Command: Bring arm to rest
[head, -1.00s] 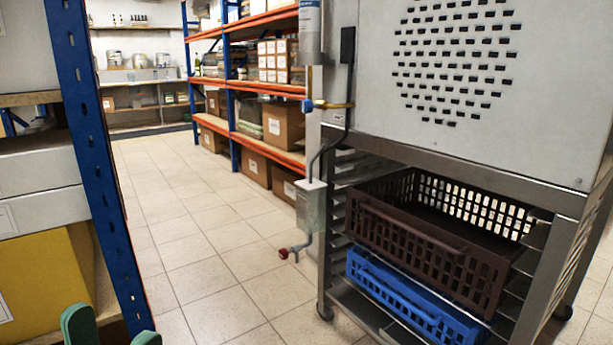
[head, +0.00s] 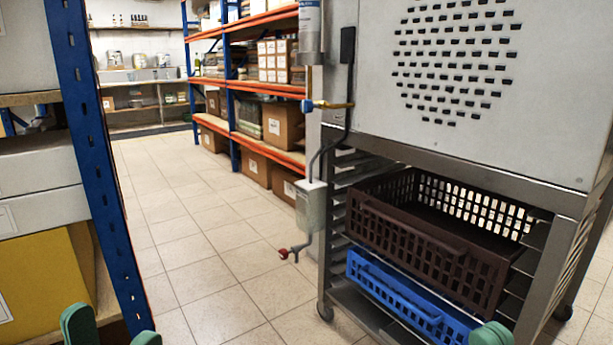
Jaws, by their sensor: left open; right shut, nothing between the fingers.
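My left gripper (head: 112,333) shows at the bottom left edge of the head view. Its two green fingertips stand apart, with nothing visible between them. My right gripper (head: 491,334) shows at the bottom edge, right of the middle, as a green fingertip end. It is shut and holds nothing. In the picture it overlaps the corner of a blue crate (head: 395,292); I cannot tell how far apart they are. The arms themselves are below the frame.
A metal rack on wheels with a perforated panel (head: 450,60) stands at right, holding a dark brown crate (head: 430,225) above the blue one. A blue shelf upright (head: 95,160) and a yellow box (head: 45,285) are at left. A tiled aisle (head: 200,235) lies clear between.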

